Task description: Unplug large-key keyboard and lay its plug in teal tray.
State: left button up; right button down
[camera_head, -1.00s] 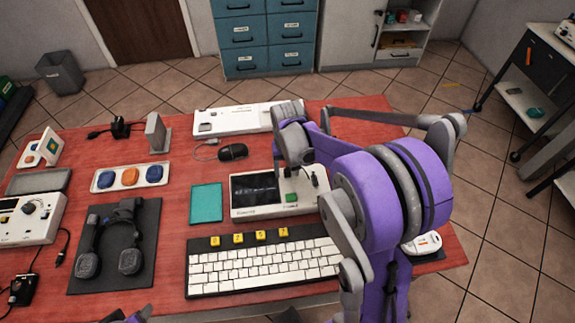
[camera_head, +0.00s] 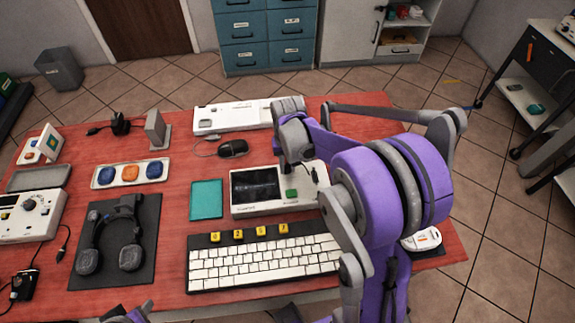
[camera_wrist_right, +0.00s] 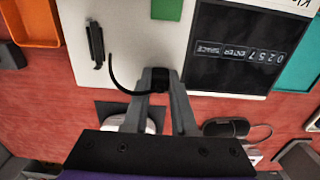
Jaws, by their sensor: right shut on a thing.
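The large-key keyboard (camera_head: 265,262) is white-keyed with several yellow keys on top and lies at the front of the red table. The teal tray (camera_head: 206,200) lies flat behind it, left of a white console (camera_head: 240,208) with a dark screen; the tray's edge shows in the right wrist view (camera_wrist_right: 299,66). My right gripper (camera_wrist_right: 161,80) is shut on a small black plug (camera_wrist_right: 160,77) at the console's edge. A thin black cable (camera_wrist_right: 118,83) curves beside it. I cannot tell whether the plug touches a socket.
A second black connector (camera_wrist_right: 96,45) stands on the console, beside a green button (camera_head: 291,194). A black mouse (camera_head: 233,149) and a white box (camera_head: 233,118) lie behind. A headset (camera_head: 110,240) on a dark mat and a three-compartment tray (camera_head: 130,173) stand left.

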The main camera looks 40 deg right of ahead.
aim_at(287, 166)
jog(key=shift+r, duration=0.1)
dwell(0.3)
jog(key=shift+r+p, duration=0.8)
jog(key=shift+r, duration=0.65)
jog(key=c, duration=1.5)
grip_release()
grip_shut()
